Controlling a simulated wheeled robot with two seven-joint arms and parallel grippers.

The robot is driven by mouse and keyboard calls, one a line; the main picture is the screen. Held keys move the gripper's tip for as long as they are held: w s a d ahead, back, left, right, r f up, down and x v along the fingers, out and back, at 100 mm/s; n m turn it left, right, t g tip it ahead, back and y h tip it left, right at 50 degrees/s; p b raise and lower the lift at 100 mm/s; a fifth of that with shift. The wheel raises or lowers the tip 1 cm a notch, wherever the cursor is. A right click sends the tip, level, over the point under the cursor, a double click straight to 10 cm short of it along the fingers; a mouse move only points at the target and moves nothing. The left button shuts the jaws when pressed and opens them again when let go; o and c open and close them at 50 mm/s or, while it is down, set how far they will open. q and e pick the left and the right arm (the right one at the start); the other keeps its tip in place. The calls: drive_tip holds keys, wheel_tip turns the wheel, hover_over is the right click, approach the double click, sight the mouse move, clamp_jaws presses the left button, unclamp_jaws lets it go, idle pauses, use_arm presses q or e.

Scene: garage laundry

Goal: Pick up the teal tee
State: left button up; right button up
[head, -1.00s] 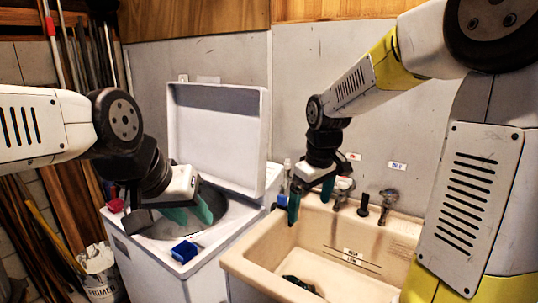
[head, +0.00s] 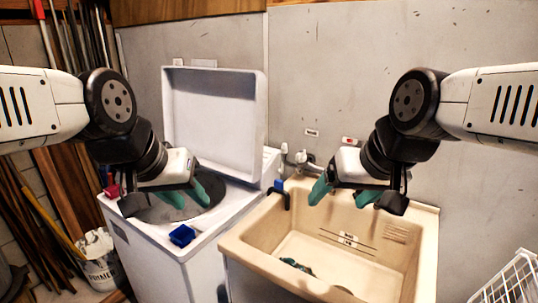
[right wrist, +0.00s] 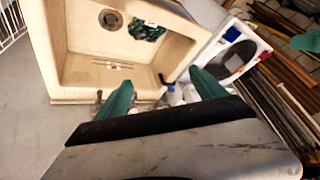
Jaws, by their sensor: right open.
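The teal tee (head: 297,265) looks like a small crumpled dark-teal bundle, partly hidden by the front wall of the beige sink (head: 262,262). In the right wrist view the tee (right wrist: 146,30) lies in the sink basin, patterned and bunched near one wall. My right gripper (head: 342,200) is open and empty above the back of the sink, well apart from the tee. Its teal fingers (right wrist: 162,92) stand spread in the right wrist view. My left gripper (head: 190,197) hangs over the washer opening, its teal fingers apart and nothing visible between them.
The top-loading washer (head: 160,262) stands left of the sink with its lid (head: 215,120) up. A tap (head: 300,158) stands behind the sink. A white wire basket (head: 510,285) is at bottom right.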

drive_tip(key=shift+w, duration=0.15)
drive_tip(key=c, duration=0.7)
drive_tip(key=shift+o, duration=0.2)
drive_tip(key=n+g+h, duration=0.2)
drive_tip(key=n+g, duration=0.4)
drive_tip(key=n, duration=0.4)
hover_over(293, 261)
wheel_tip(293, 261, down, 35)
drive_tip(key=shift+r, duration=0.1)
drive_tip(key=shift+n, duration=0.3)
drive_tip(key=shift+f, duration=4.25)
